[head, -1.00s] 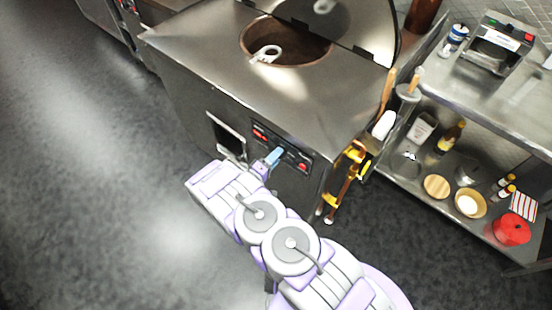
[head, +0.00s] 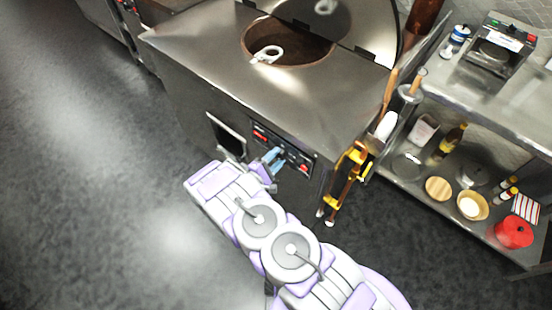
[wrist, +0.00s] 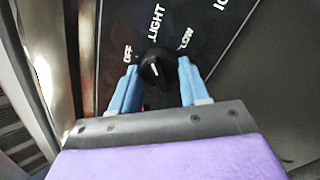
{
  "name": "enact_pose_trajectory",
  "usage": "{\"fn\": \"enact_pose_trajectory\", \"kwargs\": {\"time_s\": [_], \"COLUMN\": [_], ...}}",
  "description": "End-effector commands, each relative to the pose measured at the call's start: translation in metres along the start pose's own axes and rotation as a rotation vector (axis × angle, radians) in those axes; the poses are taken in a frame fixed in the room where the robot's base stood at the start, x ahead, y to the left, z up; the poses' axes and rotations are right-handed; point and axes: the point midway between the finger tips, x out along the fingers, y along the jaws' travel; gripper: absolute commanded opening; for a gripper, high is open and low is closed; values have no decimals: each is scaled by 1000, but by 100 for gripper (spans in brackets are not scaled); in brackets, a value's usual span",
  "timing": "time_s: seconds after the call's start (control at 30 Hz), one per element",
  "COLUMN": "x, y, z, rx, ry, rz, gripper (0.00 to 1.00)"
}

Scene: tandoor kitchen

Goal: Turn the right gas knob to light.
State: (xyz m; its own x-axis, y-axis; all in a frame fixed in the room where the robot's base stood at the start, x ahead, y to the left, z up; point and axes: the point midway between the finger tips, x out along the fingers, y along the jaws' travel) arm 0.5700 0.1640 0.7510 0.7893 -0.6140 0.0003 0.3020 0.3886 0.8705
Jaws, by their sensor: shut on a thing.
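In the wrist view a black gas knob (wrist: 153,66) with a short white mark sits on a dark panel labelled OFF, LIGHT and LOW. The white mark runs roughly up and down in the picture, in line with the word LIGHT. My gripper (wrist: 158,68) has its two light blue fingers on either side of the knob and is shut on it. In the head view my gripper (head: 273,158) is at the front panel of the steel tandoor (head: 200,50), and it hides the knob there.
The tandoor's round opening (head: 290,42) has a white handled thing (head: 266,54) at its rim. A steel shelf (head: 400,185) with bottles, bowls and a red pot (head: 514,232) stands right. The floor at left is clear.

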Motion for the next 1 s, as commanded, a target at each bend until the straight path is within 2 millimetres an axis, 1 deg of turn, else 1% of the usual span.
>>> {"fn": "enact_pose_trajectory", "kwargs": {"time_s": [0.03, 0.43, 0.47, 0.5, 0.73, 1.0], "x": [-1, -1, -1, -1, 0, -1], "y": [-2, -3, -3, -3, -2, -1], "z": [-1, 0, 0, 0, 1, 2], "rx": [-8, -14, -14, -14, -11, -9], "ry": [4, 3, 3, 3, 1, 1], "rz": [-3, -5, -5, -4, -3, -3], "gripper": [15, 15, 46, 50, 71, 71]}}
